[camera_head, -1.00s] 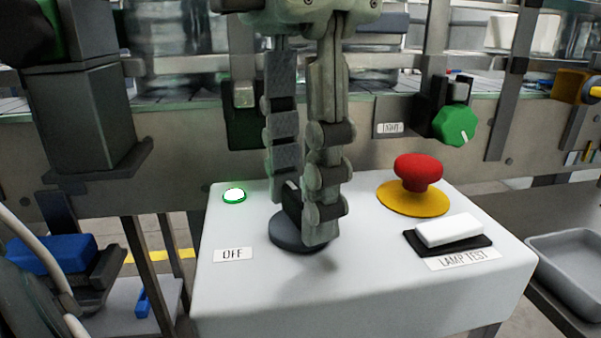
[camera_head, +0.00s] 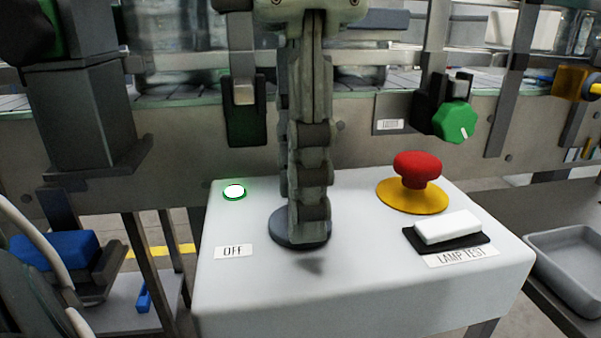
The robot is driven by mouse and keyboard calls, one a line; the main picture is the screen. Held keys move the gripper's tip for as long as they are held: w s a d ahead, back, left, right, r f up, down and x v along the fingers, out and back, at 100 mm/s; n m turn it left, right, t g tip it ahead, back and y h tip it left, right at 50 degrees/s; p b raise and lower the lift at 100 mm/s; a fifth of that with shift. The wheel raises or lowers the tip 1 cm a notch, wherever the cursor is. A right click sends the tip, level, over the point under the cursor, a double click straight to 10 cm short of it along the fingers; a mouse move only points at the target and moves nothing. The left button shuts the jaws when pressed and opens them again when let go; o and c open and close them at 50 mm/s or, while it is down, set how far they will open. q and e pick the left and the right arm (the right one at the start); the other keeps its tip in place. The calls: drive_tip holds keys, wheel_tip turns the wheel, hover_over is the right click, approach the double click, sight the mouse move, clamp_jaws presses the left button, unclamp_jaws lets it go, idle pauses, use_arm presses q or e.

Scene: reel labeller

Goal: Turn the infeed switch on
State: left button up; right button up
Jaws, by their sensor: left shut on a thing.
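The infeed switch is a dark round rotary switch (camera_head: 284,236) on top of the white control box (camera_head: 350,285), with an "OFF" label (camera_head: 234,251) to its left. My left gripper (camera_head: 308,238) comes down from above and is shut on the switch's knob. Its fingers hide the knob, so I cannot see which way the knob points. A small round lamp (camera_head: 234,192) with a green rim glows white behind and left of the switch. My right gripper is not in view.
A red mushroom button (camera_head: 418,168) on a yellow base stands to the right of my gripper. A white rocker switch (camera_head: 447,228) labelled "LAMP TEST" lies in front of it. A green knob (camera_head: 455,122) sits on the machine behind. A grey tray (camera_head: 575,262) is at the right.

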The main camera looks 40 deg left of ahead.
use_arm(q)
drive_tip(key=o, duration=1.2)
drive_tip(key=shift+c, duration=0.2)
wheel_tip(320, 180, up, 12)
